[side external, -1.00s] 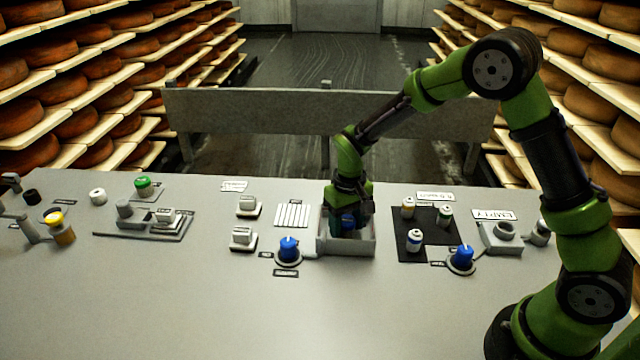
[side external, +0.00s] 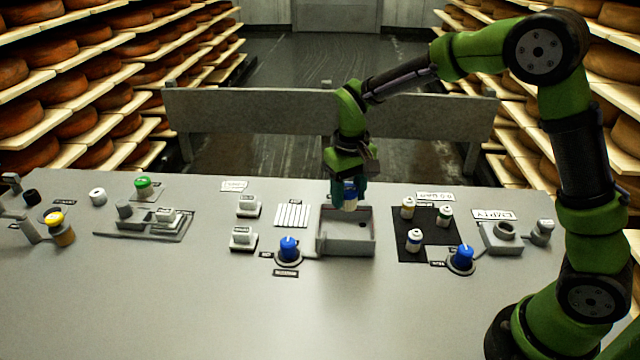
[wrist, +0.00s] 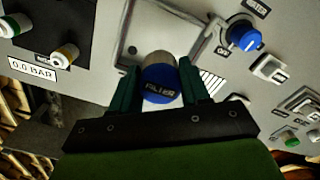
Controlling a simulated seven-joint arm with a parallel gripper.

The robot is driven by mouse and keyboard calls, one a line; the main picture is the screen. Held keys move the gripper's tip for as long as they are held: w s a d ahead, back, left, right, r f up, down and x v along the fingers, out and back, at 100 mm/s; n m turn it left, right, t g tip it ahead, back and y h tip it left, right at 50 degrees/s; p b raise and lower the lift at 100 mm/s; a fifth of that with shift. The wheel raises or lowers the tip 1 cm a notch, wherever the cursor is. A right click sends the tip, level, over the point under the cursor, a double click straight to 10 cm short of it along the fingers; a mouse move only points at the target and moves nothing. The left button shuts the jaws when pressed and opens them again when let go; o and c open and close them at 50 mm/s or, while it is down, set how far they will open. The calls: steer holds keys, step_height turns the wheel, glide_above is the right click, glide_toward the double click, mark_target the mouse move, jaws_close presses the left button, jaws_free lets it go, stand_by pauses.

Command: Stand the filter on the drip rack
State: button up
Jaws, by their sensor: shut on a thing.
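The filter (wrist: 160,84), a short cylinder with a blue cap marked FILTER and a pale body, is between the fingers of my gripper (wrist: 160,88). In the side view my gripper (side external: 347,190) is shut on the filter (side external: 349,197) and holds it above the back of the grey open-topped basin (side external: 345,246). The basin looks empty, with a dark drain hole in its floor. The drip rack (side external: 293,215), a flat set of white slats, lies just left of the basin with nothing on it. In the wrist view its slats (wrist: 212,84) show partly behind a finger.
A blue knob (side external: 289,249) stands at the basin's front left, and another (side external: 462,258) at the right. Several small bottles stand on a black mat (side external: 428,246). Two grey switch blocks (side external: 243,238) sit left of the rack. The table front is clear.

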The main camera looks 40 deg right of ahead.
steer(key=shift+a, duration=0.1)
glide_above(293, 215)
steer(key=s+d, duration=0.2)
steer(key=s, duration=0.1)
steer(key=f, duration=0.1)
steer(key=w+a+r, duration=0.2)
steer(key=w, duration=0.1)
step_height(293, 215, down, 10)
steer(key=shift+r, duration=0.25)
steer(key=shift+f, duration=0.15)
steer(key=o, duration=1)
steer(key=shift+o, duration=0.2)
